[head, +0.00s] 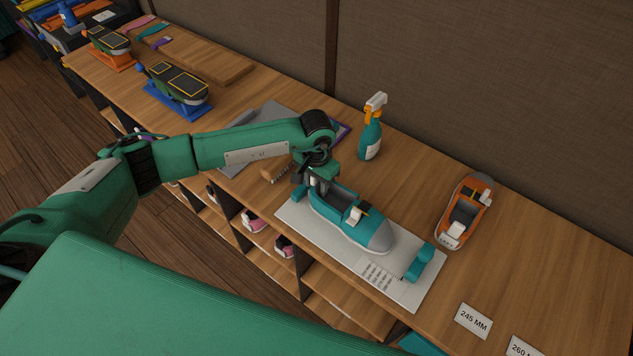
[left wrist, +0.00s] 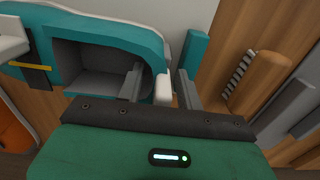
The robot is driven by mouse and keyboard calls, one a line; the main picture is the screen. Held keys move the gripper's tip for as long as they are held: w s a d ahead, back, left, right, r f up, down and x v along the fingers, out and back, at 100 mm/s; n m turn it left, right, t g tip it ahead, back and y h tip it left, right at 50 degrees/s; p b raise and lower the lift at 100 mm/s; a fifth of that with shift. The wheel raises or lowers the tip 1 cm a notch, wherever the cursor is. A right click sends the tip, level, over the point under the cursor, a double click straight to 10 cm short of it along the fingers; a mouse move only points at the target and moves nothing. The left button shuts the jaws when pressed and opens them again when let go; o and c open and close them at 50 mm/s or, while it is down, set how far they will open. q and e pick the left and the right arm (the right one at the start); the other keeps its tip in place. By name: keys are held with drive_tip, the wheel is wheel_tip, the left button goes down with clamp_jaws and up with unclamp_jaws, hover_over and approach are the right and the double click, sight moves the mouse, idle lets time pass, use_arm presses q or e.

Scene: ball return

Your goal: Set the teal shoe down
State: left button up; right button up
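The teal shoe (head: 342,215), with a grey toe cap and white sole, is over the light grey measuring plate (head: 407,288), its toe toward the lower right. It lies between a teal heel block (head: 298,194) and a teal toe slider (head: 421,262). My left gripper (head: 320,188) points down at the heel. In the left wrist view its fingers (left wrist: 160,88) close on the heel wall of the shoe (left wrist: 92,52), one inside the opening and one outside. Whether the sole touches the plate is hard to tell. My right gripper is not in view.
An orange shoe (head: 467,212) stands at right, a spray bottle (head: 371,128) behind. A wooden brush (head: 275,170) lies near the gripper. Size cards (head: 473,320) lie at front right. Other shoes stand on a blue stand (head: 178,103) and an orange stand (head: 110,59) at far left.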

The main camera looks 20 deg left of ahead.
use_arm(q)
drive_tip(key=shift+r, duration=0.1)
drive_tip(key=shift+r+p, duration=0.15)
drive_tip(key=shift+p, duration=0.15)
wheel_tip(320, 180, up, 10)
drive_tip(key=b, duration=0.4)
drive_tip(key=shift+r, duration=0.9)
